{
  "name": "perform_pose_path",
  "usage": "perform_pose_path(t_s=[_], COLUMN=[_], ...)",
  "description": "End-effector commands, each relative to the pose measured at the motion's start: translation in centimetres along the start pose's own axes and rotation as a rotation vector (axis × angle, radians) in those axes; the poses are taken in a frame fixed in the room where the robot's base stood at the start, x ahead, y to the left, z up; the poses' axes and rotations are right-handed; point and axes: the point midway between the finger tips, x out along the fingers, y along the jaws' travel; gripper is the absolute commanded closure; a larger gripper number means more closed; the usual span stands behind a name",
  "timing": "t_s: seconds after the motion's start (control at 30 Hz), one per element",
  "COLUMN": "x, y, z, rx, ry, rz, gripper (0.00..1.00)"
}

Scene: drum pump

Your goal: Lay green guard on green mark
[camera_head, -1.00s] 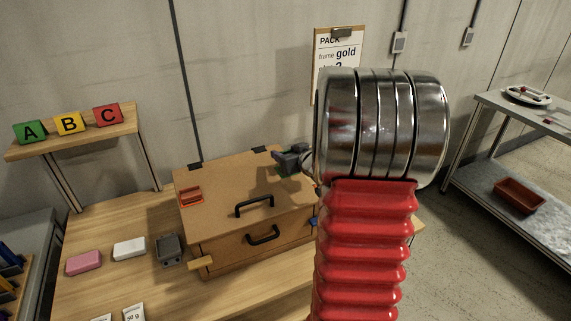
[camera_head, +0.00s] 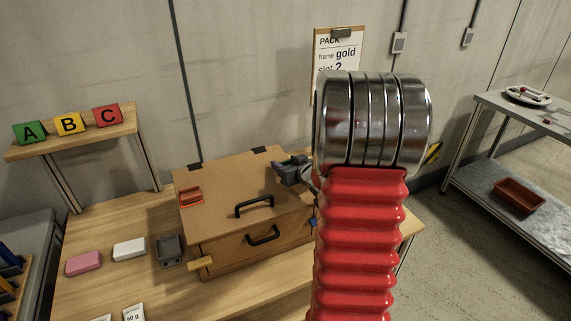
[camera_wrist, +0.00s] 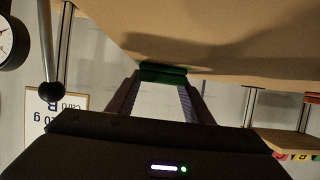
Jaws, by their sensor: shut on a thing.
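My gripper (camera_head: 291,169) is at the right rear part of the brown box's lid, partly behind my arm in the head view. In the wrist view its two fingers (camera_wrist: 162,88) are shut on the green guard (camera_wrist: 163,73), a dark green piece across the fingertips. The guard is close to the box surface (camera_wrist: 230,45); I cannot tell whether it touches. The brown box (camera_head: 222,210) stands closed on the wooden table, with black handles on lid and front. A red-orange guard-like piece (camera_head: 190,196) lies on the lid's left side. I cannot make out the green mark.
A pink block (camera_head: 84,263), a white block (camera_head: 129,249) and a grey tray (camera_head: 168,250) are left of the box. A shelf (camera_head: 75,143) with lettered blocks stands behind left. A metal rack (camera_head: 520,118) with a red bin (camera_head: 518,195) stands right.

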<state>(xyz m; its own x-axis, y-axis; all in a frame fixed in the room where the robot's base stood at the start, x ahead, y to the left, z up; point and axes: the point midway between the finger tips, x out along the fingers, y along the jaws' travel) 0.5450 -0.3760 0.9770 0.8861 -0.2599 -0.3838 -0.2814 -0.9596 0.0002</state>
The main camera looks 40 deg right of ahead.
Motion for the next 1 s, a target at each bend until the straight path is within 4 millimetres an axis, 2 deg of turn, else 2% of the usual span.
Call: perform_pose_path(t_s=[0.03,0.07,0.3,0.67,0.87,1.0], x=[0.1,0.1,0.1,-0.1,-1.6,-3.3], y=[0.0,0.0,0.0,0.0,0.0,0.0], z=[0.1,0.1,0.1,-0.1,-0.1,-0.1], rx=[0.0,0.0,0.0,0.0,0.0,0.0], ry=[0.0,0.0,0.0,0.0,0.001,0.001], rz=[0.0,0.0,0.0,0.0,0.0,0.001], gripper=[0.75,0.53,0.36,0.35,0.35,0.35])
